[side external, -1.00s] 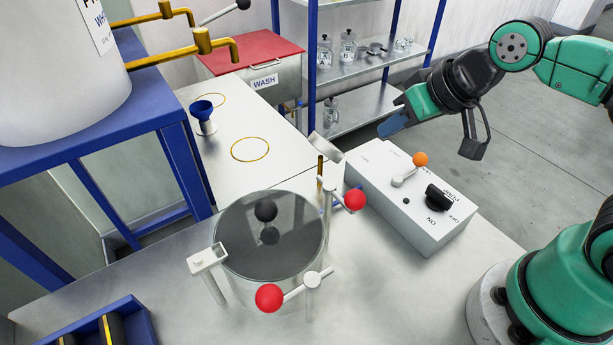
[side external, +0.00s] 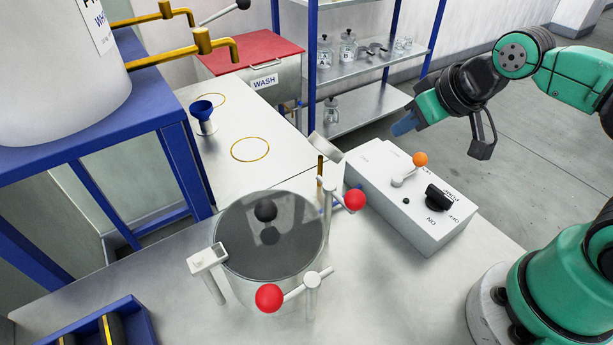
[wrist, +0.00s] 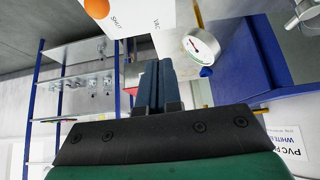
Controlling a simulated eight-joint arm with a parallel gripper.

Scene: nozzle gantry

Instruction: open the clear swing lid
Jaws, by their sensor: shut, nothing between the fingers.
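The clear swing lid (side external: 290,213) lies flat over the round steel chamber (side external: 240,290), with a dark round knob (side external: 265,210) near its middle. A white hinge-like bracket (side external: 208,258) stands at the chamber's left. Two clamp levers with red balls, one at the front (side external: 269,298) and one at the right (side external: 355,200), stand at its edge. My gripper (side external: 404,128) is up and to the right of the chamber, behind the control box, touching nothing. In the wrist view its blue fingers (wrist: 157,86) are together and empty. The lid is outside the wrist view.
A white control box (side external: 430,235) with an orange-knobbed lever (side external: 420,160) and a black switch (side external: 438,197) stands between my arm and the chamber. A tilted gauge (wrist: 200,45) is beside it. Blue shelving (side external: 350,70) and a red-lidded WASH tank (side external: 255,55) stand behind.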

